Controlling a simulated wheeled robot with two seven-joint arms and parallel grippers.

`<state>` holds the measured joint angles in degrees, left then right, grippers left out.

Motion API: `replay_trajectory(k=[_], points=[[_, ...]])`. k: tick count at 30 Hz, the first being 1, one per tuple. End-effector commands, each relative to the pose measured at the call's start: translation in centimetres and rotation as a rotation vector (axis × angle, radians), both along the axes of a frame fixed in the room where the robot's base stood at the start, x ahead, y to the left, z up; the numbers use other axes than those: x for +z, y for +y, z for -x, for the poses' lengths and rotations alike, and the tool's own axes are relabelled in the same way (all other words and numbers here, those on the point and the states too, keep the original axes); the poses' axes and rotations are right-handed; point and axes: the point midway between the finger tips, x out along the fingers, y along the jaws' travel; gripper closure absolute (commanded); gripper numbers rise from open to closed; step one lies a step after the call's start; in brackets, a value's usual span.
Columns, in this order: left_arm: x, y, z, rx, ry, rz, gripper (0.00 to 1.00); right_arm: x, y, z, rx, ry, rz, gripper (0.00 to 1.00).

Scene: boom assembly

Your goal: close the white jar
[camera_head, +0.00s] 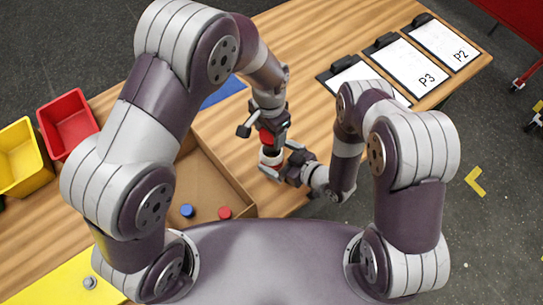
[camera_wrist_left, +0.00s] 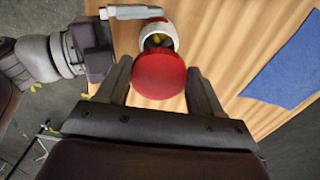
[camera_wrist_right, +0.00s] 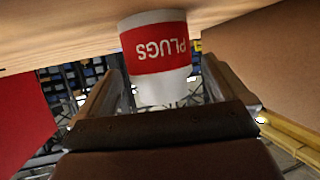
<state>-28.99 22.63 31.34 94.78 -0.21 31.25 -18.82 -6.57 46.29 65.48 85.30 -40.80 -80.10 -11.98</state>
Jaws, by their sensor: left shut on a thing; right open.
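The white jar (camera_head: 268,160) stands near the table's front edge in the head view. In the right wrist view the jar (camera_wrist_right: 160,90) shows a red label reading PLUGS and sits between the fingers of my right gripper (camera_wrist_right: 160,80), which is open around it. In the left wrist view the jar (camera_wrist_left: 158,33) has an open mouth with yellow pieces inside. My left gripper (camera_wrist_left: 160,78) is shut on a round red lid (camera_wrist_left: 159,76). The lid (camera_head: 266,137) is held above the jar, apart from it in the left wrist view. Exact height is hard to tell.
A cardboard tray (camera_head: 222,176) lies left of the jar, with a blue cap (camera_head: 187,210) and a red cap (camera_head: 225,212) in it. Red (camera_head: 68,124) and yellow (camera_head: 20,158) bins stand further left. A blue mat (camera_head: 222,92) and clipboards (camera_head: 412,68) lie beyond.

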Motion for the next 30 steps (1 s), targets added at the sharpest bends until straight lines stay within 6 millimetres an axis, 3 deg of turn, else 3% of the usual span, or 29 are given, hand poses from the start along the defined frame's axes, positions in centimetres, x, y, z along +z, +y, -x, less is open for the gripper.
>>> replay_trajectory(k=[6,15,22,25,30], points=[[0.0,0.0,0.0,0.000,0.000,0.000,0.61,-0.6,1.2,-1.0,0.000,-0.001,-0.001,0.00],[0.0,0.0,0.0,0.000,0.000,0.000,0.61,-0.7,1.3,-1.1,-0.001,-0.001,-0.001,0.00],[0.0,0.0,0.0,0.000,0.000,0.000,0.61,-0.7,1.3,-1.1,-0.001,0.000,0.000,0.75],[-0.4,0.0,0.0,0.000,0.001,-0.001,0.61,-0.7,1.3,-1.1,-0.001,-0.001,-0.001,0.77],[-2.9,0.1,0.1,0.000,0.003,-0.001,0.61,-0.7,1.3,-1.1,-0.001,-0.001,-0.001,0.77]])
